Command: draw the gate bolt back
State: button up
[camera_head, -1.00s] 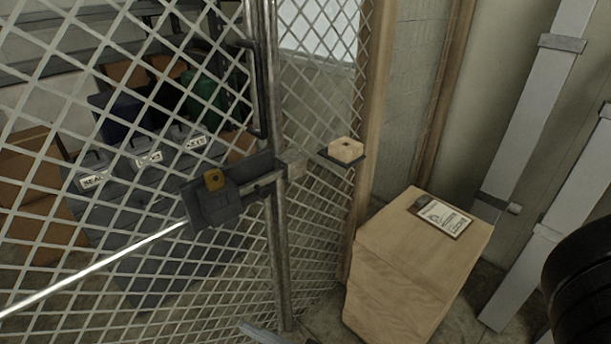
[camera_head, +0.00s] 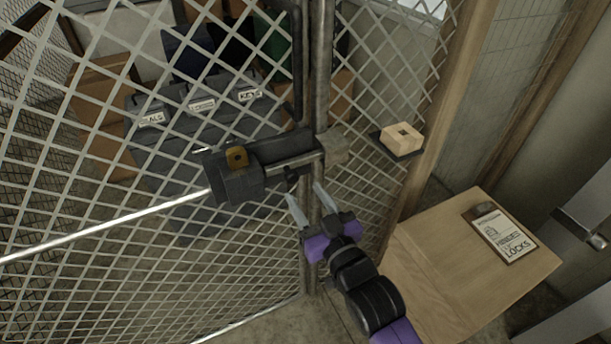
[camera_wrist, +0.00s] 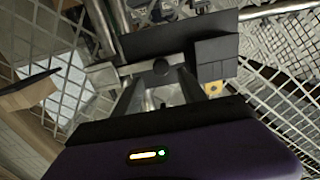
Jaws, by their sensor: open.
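The gate bolt (camera_head: 306,158) is a metal bar on a dark backplate (camera_head: 275,147) fixed to the mesh gate. Its right end reaches a grey block (camera_head: 336,147) at the post. A dark knob (camera_head: 291,175) hangs under the bar; it also shows as a round dark end in the wrist view (camera_wrist: 160,67). A dark box with a brass-coloured piece (camera_head: 237,157) sits at the plate's left. My gripper (camera_head: 307,194) is open and empty, just below and in front of the knob. In the wrist view, its two fingers (camera_wrist: 158,92) stand either side of the knob's line; contact cannot be told.
A wooden block (camera_head: 402,137) rests on a small dark shelf right of the post. A wooden cabinet (camera_head: 430,290) with a clipboard (camera_head: 497,235) stands at lower right. Behind the mesh are grey cases (camera_head: 200,125) and cardboard boxes (camera_head: 105,90). A vertical handle rises above the bolt.

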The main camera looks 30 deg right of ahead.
aim_at(293, 179)
jog(key=w+p, duration=0.1)
jog(key=w, duration=0.4)
jog(key=shift+w+a, duration=0.15)
jog(key=shift+w, duration=0.2)
grip_shut()
dwell(1.2)
